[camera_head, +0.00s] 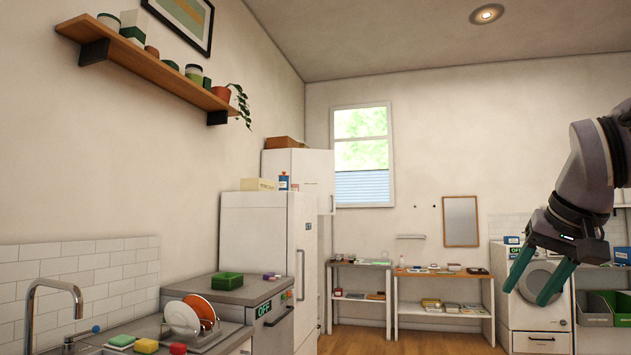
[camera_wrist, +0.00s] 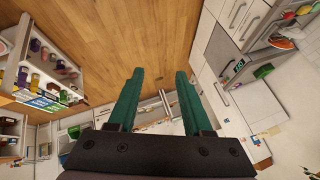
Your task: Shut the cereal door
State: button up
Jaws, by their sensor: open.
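I cannot read a cereal label on any door. A tall white cabinet (camera_head: 298,165) stands behind the white fridge (camera_head: 262,265) in the head view. A white door panel (camera_head: 325,183) with a small handle shows at its right side; I cannot tell whether it is ajar. The fridge door with its long vertical handle looks shut. My gripper (camera_head: 528,290) hangs at the right of the head view, its green fingers apart and empty, well away from the cabinet. In the wrist view my gripper (camera_wrist: 159,76) is also open, with nothing between the fingers.
A counter with a sink tap (camera_head: 52,300) and dish rack (camera_head: 192,315) is at the lower left. Low shelf tables (camera_head: 440,275) stand along the back wall. A white washing machine (camera_head: 535,325) is behind my gripper. The wooden floor (camera_wrist: 110,40) looks clear in the wrist view.

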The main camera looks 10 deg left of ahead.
aim_at(314, 170)
jog(key=i+u, duration=0.15)
jog(key=u, duration=0.15)
jog(key=i, duration=4.15)
